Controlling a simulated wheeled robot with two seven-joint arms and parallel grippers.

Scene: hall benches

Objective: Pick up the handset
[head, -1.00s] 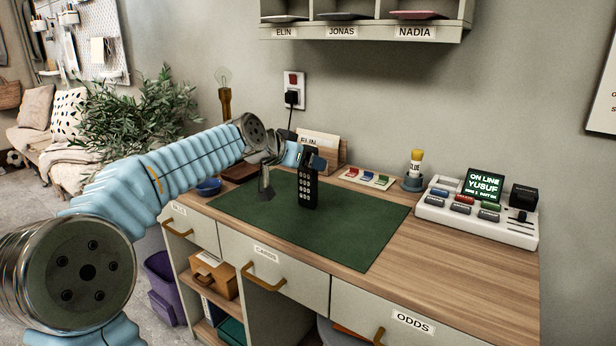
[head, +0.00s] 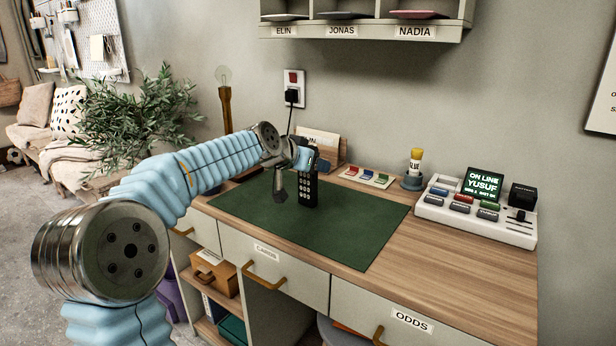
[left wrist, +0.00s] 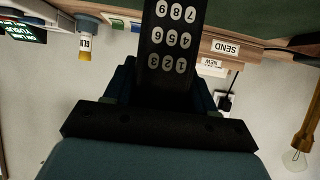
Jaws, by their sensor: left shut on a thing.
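The handset (head: 308,189) is a black upright bar with pale round number keys, seen in the head view above the green mat (head: 330,232). My left gripper (head: 308,160) is shut on its upper end. In the left wrist view the handset (left wrist: 172,45) runs up from between the jaws, its keys upside down. The head view does not clearly show whether its lower end touches the mat. My right gripper is not in view.
A console with a lit screen (head: 485,184) stands at the right of the bench, beside a glue stick (head: 415,161). A card holder (head: 333,148) stands behind the handset. A shelf (head: 365,33) hangs above.

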